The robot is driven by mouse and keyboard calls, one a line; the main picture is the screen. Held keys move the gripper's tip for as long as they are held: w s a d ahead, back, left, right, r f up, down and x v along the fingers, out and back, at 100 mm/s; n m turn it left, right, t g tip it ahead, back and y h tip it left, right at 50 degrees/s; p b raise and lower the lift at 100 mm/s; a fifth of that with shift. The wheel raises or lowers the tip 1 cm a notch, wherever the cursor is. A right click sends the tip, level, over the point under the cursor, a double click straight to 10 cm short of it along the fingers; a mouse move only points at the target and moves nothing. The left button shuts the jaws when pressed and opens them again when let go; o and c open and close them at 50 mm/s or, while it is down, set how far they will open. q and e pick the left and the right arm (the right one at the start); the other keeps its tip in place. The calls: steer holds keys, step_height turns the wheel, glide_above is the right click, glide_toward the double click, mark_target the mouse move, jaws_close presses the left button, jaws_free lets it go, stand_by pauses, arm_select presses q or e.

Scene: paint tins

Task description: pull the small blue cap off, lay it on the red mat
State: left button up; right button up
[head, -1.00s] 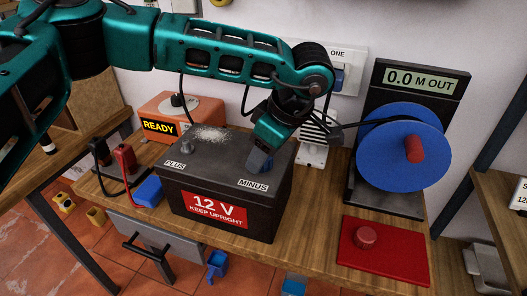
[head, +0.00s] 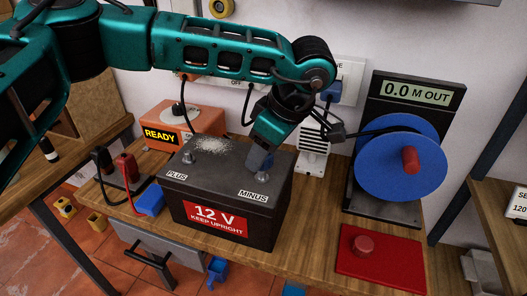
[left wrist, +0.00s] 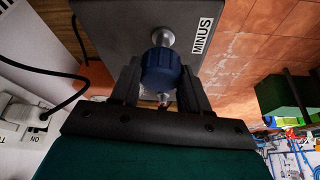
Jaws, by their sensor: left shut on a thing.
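The small blue cap (left wrist: 161,72) is between the two fingers of my left gripper (head: 262,160), which is shut on it. Both are at the MINUS end of the black battery (head: 225,180). In the left wrist view a silver post (left wrist: 163,37) shows just beyond the cap, beside the MINUS label; I cannot tell whether the cap is fully clear of it. In the head view the fingers largely hide the cap. The red mat (head: 350,268) lies flat at the bench's front right with a round red cap (head: 363,245) on it. My right gripper is not in view.
A bare PLUS post (head: 188,157) and a pale crust are on the battery top. A blue reel (head: 402,160) with a black stand is behind the mat. An orange READY box (head: 170,130) and clamps (head: 128,168) are at left. The mat's right half is free.

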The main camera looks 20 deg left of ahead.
arm_select(q)
steer(key=shift+r, duration=0.2)
steer(key=shift+r, duration=1.95)
